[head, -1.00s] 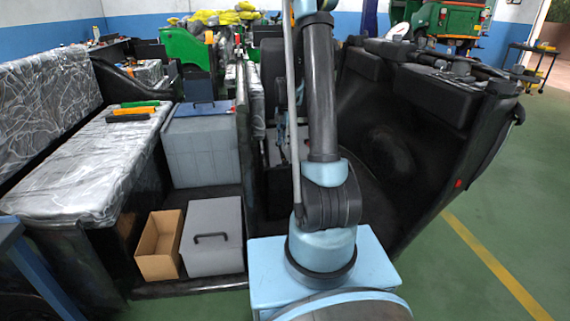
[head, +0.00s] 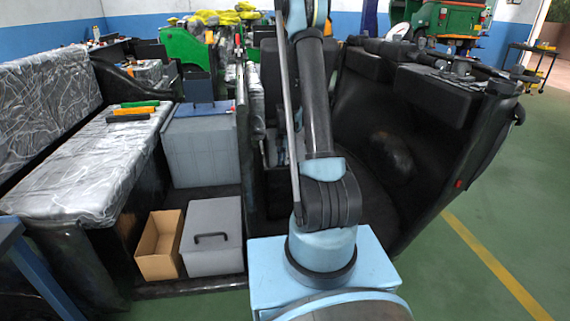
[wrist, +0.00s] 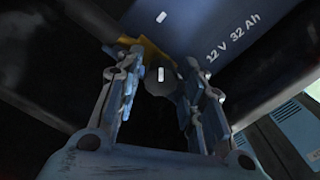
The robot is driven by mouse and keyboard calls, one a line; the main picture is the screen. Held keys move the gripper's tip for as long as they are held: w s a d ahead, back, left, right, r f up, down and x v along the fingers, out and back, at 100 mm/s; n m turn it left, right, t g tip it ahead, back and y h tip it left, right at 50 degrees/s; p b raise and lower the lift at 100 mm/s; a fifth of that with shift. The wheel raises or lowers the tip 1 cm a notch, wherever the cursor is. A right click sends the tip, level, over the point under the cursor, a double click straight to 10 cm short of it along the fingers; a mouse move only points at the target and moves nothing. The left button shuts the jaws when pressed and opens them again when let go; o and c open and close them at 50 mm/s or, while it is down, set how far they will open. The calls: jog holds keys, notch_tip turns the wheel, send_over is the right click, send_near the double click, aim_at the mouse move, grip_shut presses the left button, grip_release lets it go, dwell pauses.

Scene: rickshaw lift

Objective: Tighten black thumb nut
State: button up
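In the wrist view, the black thumb nut (wrist: 160,82) is a dark round knob with a small white mark on its face. It shows between the fingertips of my gripper (wrist: 161,72). The two blue-grey fingers stand apart, one on each side of the knob, with dark space between them. I cannot tell whether either finger touches it. A yellow-orange piece (wrist: 150,48) lies behind the left fingertip. A dark blue battery face (wrist: 205,25) marked "12 V 32 Ah" lies beyond. The head view shows my arm, but not the gripper or the nut.
In the head view, a grey silver-patterned bench (head: 75,175) stands at left. A cardboard box (head: 160,250) and a grey lidded box (head: 212,240) sit on the floor. The black vehicle body (head: 400,150) stands right of my arm. Green floor (head: 520,200) is open at far right.

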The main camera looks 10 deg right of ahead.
jog(key=c, duration=0.8)
